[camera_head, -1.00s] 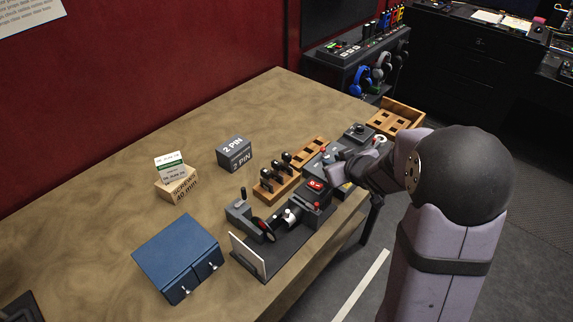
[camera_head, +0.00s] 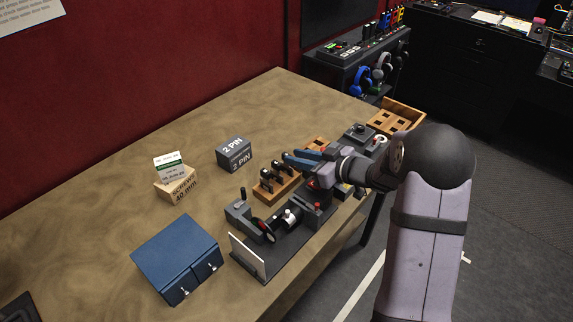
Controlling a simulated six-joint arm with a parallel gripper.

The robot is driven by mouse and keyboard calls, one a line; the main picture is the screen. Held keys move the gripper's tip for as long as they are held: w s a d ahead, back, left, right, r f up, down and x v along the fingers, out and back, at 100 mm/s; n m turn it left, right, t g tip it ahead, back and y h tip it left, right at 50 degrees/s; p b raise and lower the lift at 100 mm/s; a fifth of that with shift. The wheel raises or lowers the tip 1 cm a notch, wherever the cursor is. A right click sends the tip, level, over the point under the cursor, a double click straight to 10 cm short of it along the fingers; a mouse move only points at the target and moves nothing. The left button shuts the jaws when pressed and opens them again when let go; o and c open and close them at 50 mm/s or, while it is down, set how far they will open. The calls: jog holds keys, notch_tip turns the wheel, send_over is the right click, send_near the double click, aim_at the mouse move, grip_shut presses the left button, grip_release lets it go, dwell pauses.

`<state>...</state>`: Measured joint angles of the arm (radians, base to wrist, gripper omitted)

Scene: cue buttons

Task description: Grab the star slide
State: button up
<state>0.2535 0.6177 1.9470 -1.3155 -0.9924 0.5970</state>
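I cannot make out a star mark on any piece, so I cannot tell which is the star slide. A wooden rack (camera_head: 266,190) holds three upright dark pieces (camera_head: 276,167) near the table's middle. My gripper (camera_head: 289,155) is above and just right of this rack, its two bluish fingers pointing left. The fingers look apart with nothing visible between them. A second wooden rack (camera_head: 318,142) lies behind the gripper and is partly hidden by it. A dark device with a white upright panel (camera_head: 247,256) stands at the table's front edge.
A blue cabinet (camera_head: 177,251) stands at the front left. A grey "2 PIN" box (camera_head: 234,154) and a screws box (camera_head: 182,190) with a small white-green box (camera_head: 168,165) on top stand further back. A wooden tray (camera_head: 402,108) is at the far right.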

aim_at(287, 167)
jog(key=shift+f+p+x, duration=0.1)
jog(key=shift+p+x, duration=0.4)
jog(key=shift+x, duration=0.8)
jog(key=shift+f+p+x, duration=0.15)
jog(key=shift+p+x, duration=0.3)
jog(key=shift+x, duration=0.85)
jog(key=shift+d, duration=0.1)
grip_shut()
